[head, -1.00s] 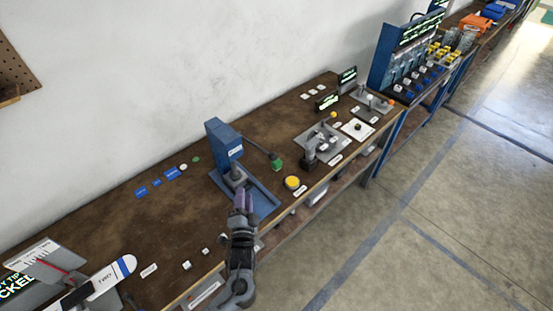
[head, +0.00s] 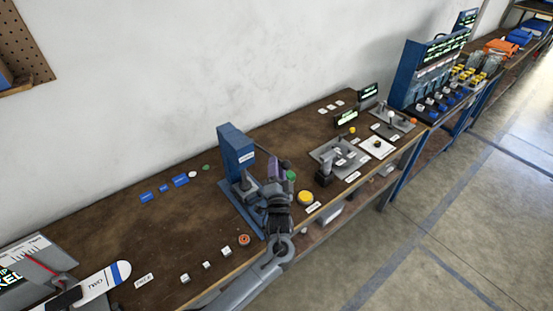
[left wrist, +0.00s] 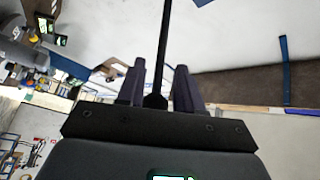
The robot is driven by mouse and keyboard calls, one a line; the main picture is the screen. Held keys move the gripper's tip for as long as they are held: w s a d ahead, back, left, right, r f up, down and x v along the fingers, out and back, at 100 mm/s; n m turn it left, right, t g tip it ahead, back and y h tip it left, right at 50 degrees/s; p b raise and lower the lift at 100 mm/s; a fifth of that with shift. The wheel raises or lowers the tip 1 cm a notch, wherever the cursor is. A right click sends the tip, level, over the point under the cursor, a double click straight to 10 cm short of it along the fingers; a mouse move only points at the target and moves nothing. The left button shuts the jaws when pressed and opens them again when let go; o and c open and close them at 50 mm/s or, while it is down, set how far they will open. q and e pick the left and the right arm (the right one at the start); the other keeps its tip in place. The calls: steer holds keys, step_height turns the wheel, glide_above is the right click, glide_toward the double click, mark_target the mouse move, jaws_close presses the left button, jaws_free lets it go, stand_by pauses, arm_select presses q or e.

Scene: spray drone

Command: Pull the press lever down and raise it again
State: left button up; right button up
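The blue press (head: 238,155) stands on the brown workbench in the head view. Its lever's green knob (head: 291,176) shows just right of my left gripper (head: 276,166), and most of the lever is hidden there. In the left wrist view, a dark rod, apparently the lever (left wrist: 163,45), runs between the two spread fingers of my left gripper (left wrist: 156,75). Gaps show on both sides of the rod, so the gripper is open and not clamped on it. My right gripper is in neither view.
A yellow button (head: 306,198) and a grey fixture plate (head: 338,157) lie right of the press. A red-orange round part (head: 244,240) and small white blocks sit in front-left. Blue tags (head: 163,188) lie left of it. The bench middle left is clear.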

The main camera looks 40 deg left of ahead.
mark_target(268, 154)
arm_select(q)
steer(key=shift+x, duration=1.85)
jaws_close()
